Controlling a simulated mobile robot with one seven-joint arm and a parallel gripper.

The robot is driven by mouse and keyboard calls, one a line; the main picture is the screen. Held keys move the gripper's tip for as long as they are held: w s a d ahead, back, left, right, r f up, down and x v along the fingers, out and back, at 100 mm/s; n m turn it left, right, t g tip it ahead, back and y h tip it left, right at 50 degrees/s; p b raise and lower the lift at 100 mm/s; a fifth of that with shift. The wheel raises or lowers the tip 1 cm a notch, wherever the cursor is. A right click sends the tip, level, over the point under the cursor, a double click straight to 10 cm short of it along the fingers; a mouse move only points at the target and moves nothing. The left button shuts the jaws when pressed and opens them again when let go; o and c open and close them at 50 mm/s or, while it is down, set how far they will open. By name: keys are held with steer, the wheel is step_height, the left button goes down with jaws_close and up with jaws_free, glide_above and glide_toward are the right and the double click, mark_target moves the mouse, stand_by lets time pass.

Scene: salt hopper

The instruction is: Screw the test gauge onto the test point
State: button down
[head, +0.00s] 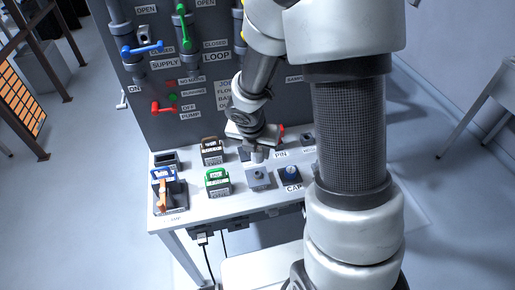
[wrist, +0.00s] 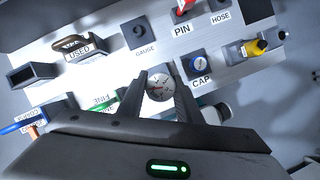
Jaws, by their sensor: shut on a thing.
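My gripper (wrist: 161,78) is shut on the test gauge (wrist: 160,87). In the head view my gripper (head: 257,147) is above the bench, over a light grey block (head: 257,178) between the green box and the CAP holder. The block may be the test point; its top is partly hidden. I cannot tell whether the gauge touches it. The dark holder labelled GAUGE (wrist: 141,34) looks empty.
Close by are the green box (head: 217,182), the CAP holder (head: 290,177) with a blue cap, the USED box (head: 212,152) and the PIN holder with a red-topped pin (wrist: 183,7). A yellow-ended fitting (wrist: 255,47) is right of CAP. A grey valve panel (head: 150,85) stands behind the bench.

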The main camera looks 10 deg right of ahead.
steer(key=b, duration=0.5)
glide_above(260, 172)
steer(key=shift+s+a+f, duration=0.1)
steer(key=shift+a+f, duration=0.1)
steer(key=shift+f, duration=1.25)
steer(key=shift+a+f, duration=0.2)
steer(key=shift+f, duration=1.25)
steer(key=shift+f+b, duration=1.35)
steer(key=shift+f, duration=0.2)
steer(key=m+h, duration=0.1)
steer(key=m, duration=0.3)
steer(key=shift+g, duration=0.4)
steer(key=shift+m, duration=0.7)
steer(key=m+g, duration=0.1)
steer(key=m, duration=0.1)
steer(key=shift+m+h, duration=0.3)
steer(key=shift+h, duration=0.1)
